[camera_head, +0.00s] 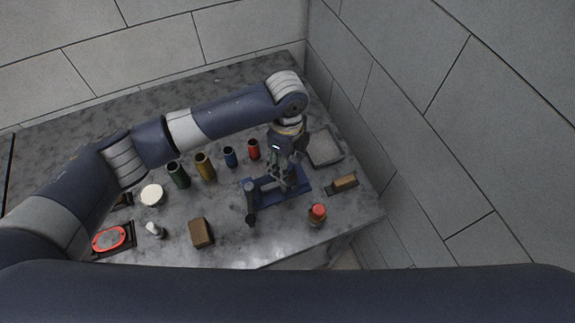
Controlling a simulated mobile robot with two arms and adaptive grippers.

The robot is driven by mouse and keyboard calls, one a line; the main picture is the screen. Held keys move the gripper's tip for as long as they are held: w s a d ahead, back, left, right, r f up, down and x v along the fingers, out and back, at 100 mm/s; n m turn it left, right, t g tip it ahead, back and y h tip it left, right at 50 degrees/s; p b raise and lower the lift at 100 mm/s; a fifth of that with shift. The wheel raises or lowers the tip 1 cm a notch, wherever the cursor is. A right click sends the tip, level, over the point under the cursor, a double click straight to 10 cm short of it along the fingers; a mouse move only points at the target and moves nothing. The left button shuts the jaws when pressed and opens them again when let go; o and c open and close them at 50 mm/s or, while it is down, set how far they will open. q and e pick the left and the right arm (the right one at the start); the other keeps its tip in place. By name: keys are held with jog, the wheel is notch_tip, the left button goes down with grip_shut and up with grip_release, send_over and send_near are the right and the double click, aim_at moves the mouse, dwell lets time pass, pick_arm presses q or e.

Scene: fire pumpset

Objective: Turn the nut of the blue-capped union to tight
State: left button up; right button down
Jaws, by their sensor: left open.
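My left arm reaches in from the left and bends down at the wrist. My left gripper (280,172) is open and points down over a blue base (296,193) on the grey table. The gripper covers much of what the base holds. A dark upright piece (250,200) stands at the base's left end. I cannot make out the blue-capped union or its nut clearly, nor whether the fingers touch anything. My right gripper is not in view.
Dark, brown, blue and red cups (253,149) stand behind on the grey table (270,235). A grey tray (323,148), a tan block (344,183) and a red-topped jar (317,214) are to the right. A brown block (201,232) and red oval item (109,238) are at front left. Walls close off the back and right.

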pick_arm(q)
notch_tip(320, 180, up, 9)
jog(key=shift+f, duration=0.2)
jog(key=shift+f, duration=0.1)
dwell(0.5)
